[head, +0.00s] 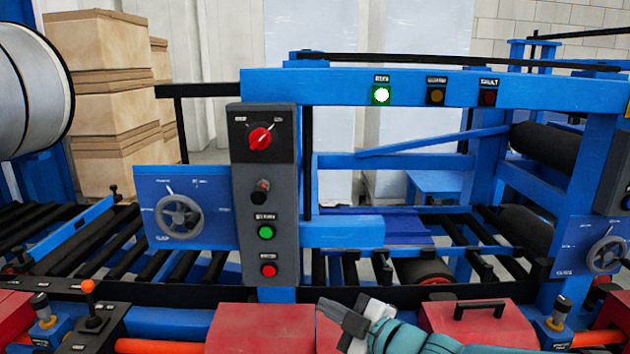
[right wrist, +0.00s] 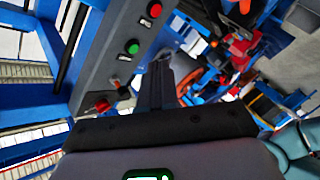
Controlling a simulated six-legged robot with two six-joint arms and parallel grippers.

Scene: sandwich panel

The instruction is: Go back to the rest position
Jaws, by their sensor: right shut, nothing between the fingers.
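My right gripper (head: 330,311) is low in the middle of the head view, in front of the machine's lower edge. It is shut and holds nothing. In the right wrist view its closed fingers (right wrist: 157,75) reach up beside the grey control panel (right wrist: 112,45); I cannot tell the exact gap. In the head view the panel (head: 248,165) stands left of and above the gripper, with a red rotary knob (head: 260,138), a black knob (head: 261,190), a green button (head: 265,232) and a red button (head: 268,270). My left gripper is out of view.
The green lamp (head: 381,95) on the blue crossbeam is lit; the amber (head: 436,96) and red (head: 488,97) lamps look dark. Handwheels (head: 178,217) (head: 606,254) stick out on both sides. Red housings (head: 262,328) and an orange-topped lever (head: 89,290) line the front.

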